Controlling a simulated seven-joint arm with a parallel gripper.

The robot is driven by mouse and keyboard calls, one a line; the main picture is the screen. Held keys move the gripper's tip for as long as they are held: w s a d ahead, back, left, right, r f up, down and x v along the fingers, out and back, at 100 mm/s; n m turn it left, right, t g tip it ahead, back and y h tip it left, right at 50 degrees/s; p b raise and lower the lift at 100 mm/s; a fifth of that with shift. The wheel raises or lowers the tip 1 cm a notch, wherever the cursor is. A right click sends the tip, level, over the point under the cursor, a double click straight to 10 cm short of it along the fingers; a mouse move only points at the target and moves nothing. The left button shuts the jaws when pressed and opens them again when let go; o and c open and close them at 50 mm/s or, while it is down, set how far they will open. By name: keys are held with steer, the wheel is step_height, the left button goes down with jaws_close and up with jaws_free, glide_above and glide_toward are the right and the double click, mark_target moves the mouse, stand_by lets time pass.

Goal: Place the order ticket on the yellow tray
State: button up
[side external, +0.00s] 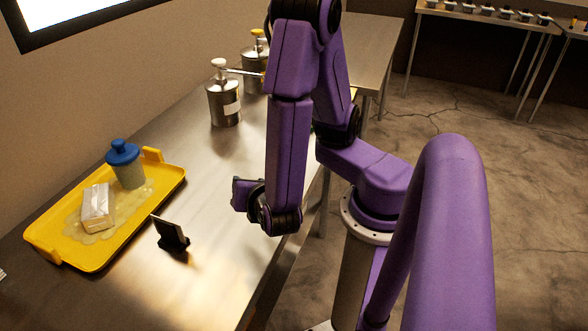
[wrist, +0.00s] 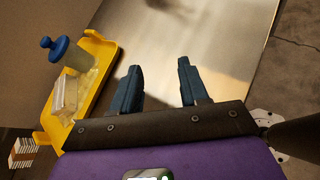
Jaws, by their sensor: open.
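The yellow tray (side external: 165,187) lies on the steel counter at the left of the side external view. It also shows at the left of the wrist view (wrist: 101,90). A small dark upright piece with a thin pale edge (side external: 171,233), possibly the order ticket in a stand, is on the counter just right of the tray. I cannot make it out in the wrist view. My gripper (wrist: 160,66) is open, with nothing visible between its fingers. In the side external view it is right of the tray and the dark piece, partly hidden by my arm.
The tray holds a blue-lidded container (side external: 127,166) and a pale wrapped block (side external: 97,208) on a wet-looking patch. Metal pump canisters (side external: 223,102) stand farther back. The counter (side external: 205,185) between tray and gripper is mostly clear. A striped stack (wrist: 22,152) is beside the tray.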

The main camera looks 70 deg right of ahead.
steer(key=s+d+r+m+g+y, duration=0.1)
steer(key=s+r+m+g+y, duration=0.4)
steer(key=s+m+g+y, duration=0.3)
steer(key=shift+s+r+m+g, duration=0.3)
steer(key=shift+s+m, duration=0.1)
steer(key=shift+m, duration=0.5)
steer(key=shift+s+a+r+y, duration=0.1)
steer(key=shift+s+r+y, duration=0.1)
steer(key=shift+r+y, duration=0.35)
steer(key=shift+f, duration=0.15)
